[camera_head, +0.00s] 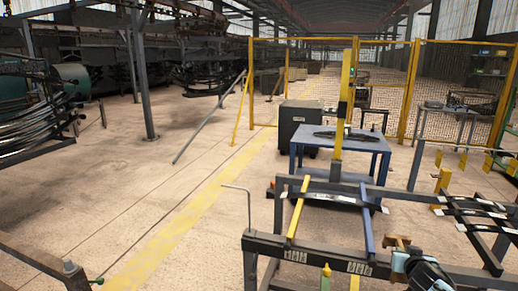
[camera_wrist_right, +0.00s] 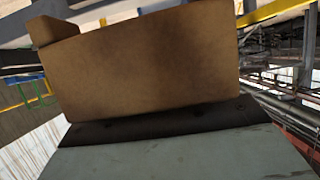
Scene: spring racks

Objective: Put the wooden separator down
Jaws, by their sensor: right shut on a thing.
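The wooden separator (camera_head: 397,242) is a small brown block at the lower right of the head view, just above the front rail of the dark metal rack (camera_head: 310,253). My right gripper (camera_head: 401,257) is shut on it. In the right wrist view the separator (camera_wrist_right: 150,62) fills the upper middle as a broad brown face, close against a dark edge and a grey surface below. I cannot tell whether the separator touches the rack. My left gripper is not in view.
A yellow bar (camera_head: 298,210) and a blue bar (camera_head: 367,220) span the rack. Dark leaf springs (camera_head: 480,212) lie on the right. A blue table (camera_head: 345,143) and a yellow post (camera_head: 344,115) stand behind. The floor (camera_head: 170,190) to the left is mostly clear.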

